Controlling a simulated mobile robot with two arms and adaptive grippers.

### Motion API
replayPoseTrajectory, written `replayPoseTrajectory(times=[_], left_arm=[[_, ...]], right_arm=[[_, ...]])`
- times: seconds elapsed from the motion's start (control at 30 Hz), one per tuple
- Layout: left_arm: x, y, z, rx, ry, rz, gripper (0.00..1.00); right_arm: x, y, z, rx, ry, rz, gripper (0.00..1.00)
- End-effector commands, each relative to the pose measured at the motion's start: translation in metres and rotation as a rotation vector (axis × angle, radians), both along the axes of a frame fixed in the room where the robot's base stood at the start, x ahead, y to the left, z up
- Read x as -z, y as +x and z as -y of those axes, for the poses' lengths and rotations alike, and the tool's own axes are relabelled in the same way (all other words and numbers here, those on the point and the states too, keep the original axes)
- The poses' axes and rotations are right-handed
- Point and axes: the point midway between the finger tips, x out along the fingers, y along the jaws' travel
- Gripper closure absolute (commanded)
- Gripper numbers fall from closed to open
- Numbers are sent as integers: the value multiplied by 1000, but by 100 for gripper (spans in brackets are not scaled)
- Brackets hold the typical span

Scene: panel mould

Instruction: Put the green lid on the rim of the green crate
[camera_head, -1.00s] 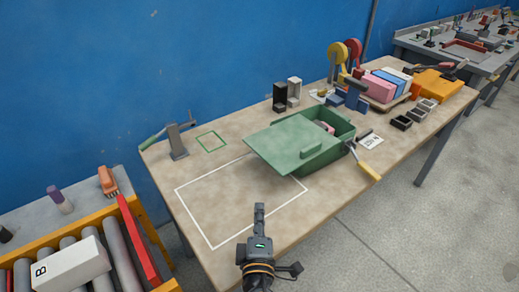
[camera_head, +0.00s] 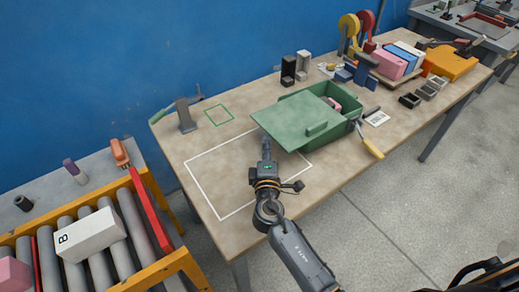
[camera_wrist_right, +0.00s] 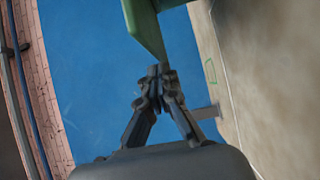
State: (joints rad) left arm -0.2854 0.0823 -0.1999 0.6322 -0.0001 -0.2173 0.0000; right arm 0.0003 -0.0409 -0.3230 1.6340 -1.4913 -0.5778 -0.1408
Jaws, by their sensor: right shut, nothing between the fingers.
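The green lid (camera_head: 292,124) lies tilted across the green crate (camera_head: 347,106), its left part sticking out past the crate over the table. Part of the crate's inside shows open at the back right, with something pink in it. My right gripper (camera_head: 266,143) is shut and empty, close to the lid's lower left edge. In the right wrist view its fingertips (camera_wrist_right: 158,72) meet right by the corner of the green lid (camera_wrist_right: 146,25); I cannot tell whether they touch. My left gripper is not in view.
The wooden table (camera_head: 190,150) has a white outlined rectangle, mostly bare, left of the crate. A yellow-handled tool (camera_head: 370,146) lies against the crate's right side. Black and white blocks (camera_head: 289,70) stand behind. A roller conveyor (camera_head: 95,225) with a white box is at lower left.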

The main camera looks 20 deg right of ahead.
Motion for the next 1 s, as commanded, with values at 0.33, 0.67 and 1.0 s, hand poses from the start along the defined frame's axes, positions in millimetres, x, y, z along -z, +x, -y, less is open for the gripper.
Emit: replayPoseTrajectory(times=[0.33, 0.67, 1.0], left_arm=[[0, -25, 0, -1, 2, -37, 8], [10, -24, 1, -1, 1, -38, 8], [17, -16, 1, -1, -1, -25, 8]], right_arm=[[0, 3, 5, 0, 0, 0, 100], [2, 24, 41, 2, -3, 2, 100], [1, 50, 86, 0, 0, 0, 100]])
